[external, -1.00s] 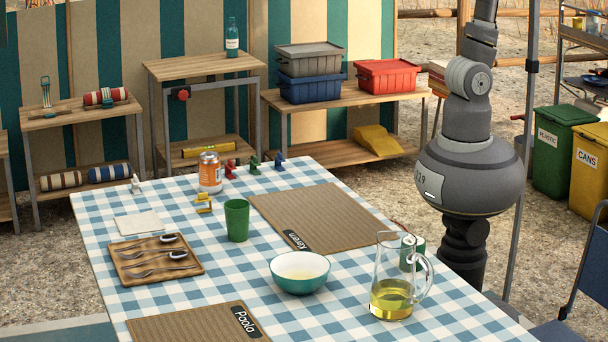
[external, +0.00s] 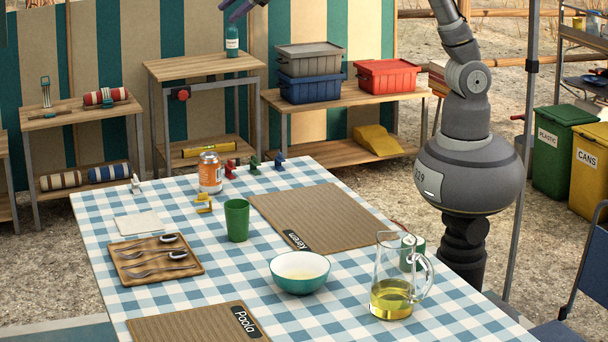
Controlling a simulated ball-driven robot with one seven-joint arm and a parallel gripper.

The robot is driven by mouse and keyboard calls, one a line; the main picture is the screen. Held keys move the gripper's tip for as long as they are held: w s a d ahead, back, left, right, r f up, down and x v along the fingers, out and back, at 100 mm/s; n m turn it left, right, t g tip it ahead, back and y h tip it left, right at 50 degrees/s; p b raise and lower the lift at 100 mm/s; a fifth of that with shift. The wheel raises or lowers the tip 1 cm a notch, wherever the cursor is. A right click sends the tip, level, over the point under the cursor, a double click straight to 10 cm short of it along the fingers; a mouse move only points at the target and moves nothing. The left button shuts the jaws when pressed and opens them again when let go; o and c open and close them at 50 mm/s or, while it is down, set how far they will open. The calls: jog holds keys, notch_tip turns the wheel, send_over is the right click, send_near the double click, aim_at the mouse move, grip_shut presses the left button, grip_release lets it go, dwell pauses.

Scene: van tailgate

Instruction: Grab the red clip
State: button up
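The red clip (external: 230,169) is a small item on the far edge of the checked tablecloth, just right of the orange and white can (external: 209,172). A green clip (external: 254,165) and a blue clip (external: 279,162) stand in a row to its right. A yellow clip (external: 204,204) is nearer, below the can, and a white clip (external: 136,184) is at the far left corner. My arm reaches up and left from my body at the right. A purple-grey part of it shows at the top edge; my gripper's fingers are not visible.
On the checked table (external: 345,295) are a green cup (external: 237,220), a teal bowl (external: 300,273), a glass jug (external: 390,290), a cutlery tray (external: 190,268) and two brown placemats (external: 330,215). A bottle (external: 232,42) stands on a shelf behind. The air over the table is clear.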

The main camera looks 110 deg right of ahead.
jog(key=w+d+f+n+g, duration=0.1)
jog(key=d+f+n, duration=0.1)
jog(key=d+f, duration=0.35)
jog(key=d+f+n+g, duration=0.1)
jog(key=d+f+g, duration=0.1)
jog(key=f, duration=0.6)
jog(key=w+d+f+n+g, duration=0.1)
jog(key=d+f+n, duration=0.1)
jog(key=d+f, duration=0.3)
jog(key=n+g+h, duration=0.1)
jog(key=n+g, duration=0.3)
jog(key=n, duration=0.2)
send_over(230, 160)
jog(key=a, duration=0.2)
notch_tip(230, 160, down, 26)
jog(key=shift+w+r, duration=0.1)
jog(key=shift+r, duration=0.1)
jog(key=b+x, duration=0.1)
jog(key=x, duration=0.1)
jog(key=b+x, duration=0.1)
jog(key=x, duration=0.2)
jog(key=b+x, duration=0.1)
jog(key=x, duration=0.1)
jog(key=shift+s+f, duration=0.35)
jog(key=shift+f, duration=0.05)
jog(key=shift+r, duration=0.15)
grip_shut()
